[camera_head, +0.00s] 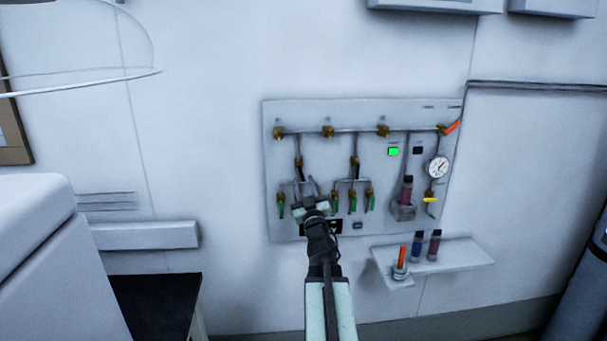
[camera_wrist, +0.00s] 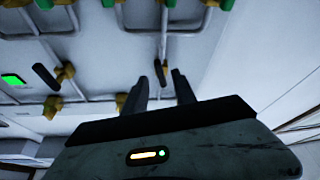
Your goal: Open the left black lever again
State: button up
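The left black lever (camera_head: 298,163) is on the upper pipe of the left branch of the wall panel (camera_head: 285,112). In the wrist view, which is upside down, this lever (camera_wrist: 160,73) is a short dark bar near its brass fitting, roughly in line with the pipe. The right black lever (camera_head: 355,161) shows at left in the wrist view (camera_wrist: 45,76), slanted. My gripper (camera_head: 311,203) is in front of the panel, below the left lever in the head view. In the wrist view its two dark fingers (camera_wrist: 160,78) are apart, with the lever appearing between their tips. I cannot tell any contact.
Green levers (camera_head: 352,202) hang on the lower pipes near my gripper. A pressure gauge (camera_head: 438,167) and green display (camera_head: 393,151) are on the panel's right. A small shelf (camera_head: 455,256) with vials is below right. A white cabinet (camera_head: 50,260) stands at left.

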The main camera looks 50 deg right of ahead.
aim_at(302, 177)
jog(key=p+x, duration=0.1)
jog(key=x, duration=0.4)
jog(key=shift+f, duration=0.1)
grip_shut()
jog(key=shift+w+a+m+g+h, duration=0.15)
jog(key=shift+m+g+h, duration=0.25)
jog(key=shift+m, duration=0.75)
jog(key=shift+a+m+g+h, duration=0.2)
jog(key=shift+m+h, duration=0.4)
jog(key=shift+m, duration=0.55)
grip_release()
